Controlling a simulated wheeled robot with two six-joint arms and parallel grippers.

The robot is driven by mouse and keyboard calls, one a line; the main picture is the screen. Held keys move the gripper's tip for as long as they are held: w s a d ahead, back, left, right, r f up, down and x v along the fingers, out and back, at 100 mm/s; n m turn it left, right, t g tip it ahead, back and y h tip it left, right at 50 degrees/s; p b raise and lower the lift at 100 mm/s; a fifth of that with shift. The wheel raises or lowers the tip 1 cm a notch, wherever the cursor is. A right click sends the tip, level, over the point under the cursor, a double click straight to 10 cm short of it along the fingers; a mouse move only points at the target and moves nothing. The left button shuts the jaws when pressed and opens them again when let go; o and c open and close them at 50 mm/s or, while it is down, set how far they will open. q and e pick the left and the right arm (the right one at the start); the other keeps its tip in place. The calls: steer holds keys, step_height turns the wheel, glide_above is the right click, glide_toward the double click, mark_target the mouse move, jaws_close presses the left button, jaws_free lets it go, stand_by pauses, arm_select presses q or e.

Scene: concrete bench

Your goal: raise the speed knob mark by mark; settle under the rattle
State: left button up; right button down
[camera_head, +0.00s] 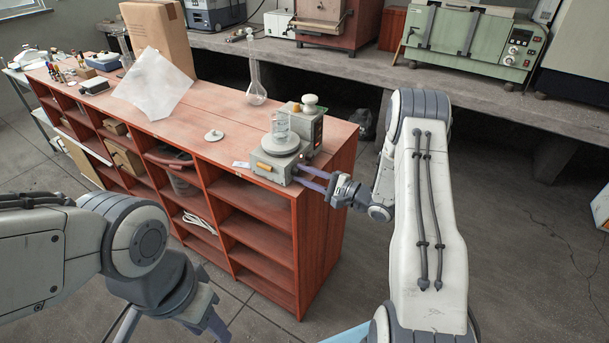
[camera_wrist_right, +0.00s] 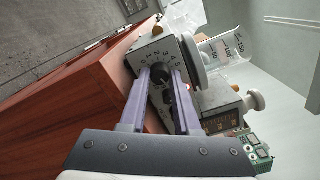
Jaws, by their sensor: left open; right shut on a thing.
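The stirrer-like device (camera_head: 277,168) stands at the near right corner of the red-brown bench. A glass beaker (camera_head: 281,127) sits on its round plate and shows tilted by the camera angle in the right wrist view (camera_wrist_right: 225,50). My right gripper (camera_head: 312,180) reaches the device's side panel. In the right wrist view its purple fingers (camera_wrist_right: 160,78) are shut on the black speed knob (camera_wrist_right: 158,76), with numbered marks around it. The fingers partly hide the dial, and I cannot tell which mark the knob points at. My left gripper (camera_head: 208,318) hangs open and empty at lower left, away from the bench.
A white lid-like disc (camera_head: 214,136), a long-necked flask (camera_head: 254,85), a white sheet (camera_head: 152,84) and a cardboard box (camera_head: 158,35) are on the bench (camera_head: 215,165). A green oven-like machine (camera_head: 470,40) stands on the concrete bench behind.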

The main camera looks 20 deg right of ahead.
steer(key=n, duration=0.5)
steer(key=shift+f+b, duration=0.1)
steer(key=shift+b, duration=0.3)
steer(key=n+b, duration=0.1)
steer(key=n, duration=0.5)
steer(key=shift+b, duration=0.3)
steer(key=n+b, duration=0.2)
steer(key=n, duration=0.3)
steer(key=shift+f, duration=0.15)
steer(key=n+b, duration=0.3)
steer(key=n, duration=0.1)
steer(key=shift+n+b, duration=0.3)
steer(key=shift+n, duration=0.1)
steer(key=n+b, duration=0.3)
steer(key=shift+d+f+n, duration=0.1)
steer(key=shift+n, duration=0.2)
steer(key=n+b, duration=1.2)
steer(key=b, duration=0.2)
steer(key=shift+f, duration=0.1)
steer(key=shift+r+n+b, duration=0.25)
steer(key=shift+n+b, duration=1.25)
steer(key=shift+b, duration=0.2)
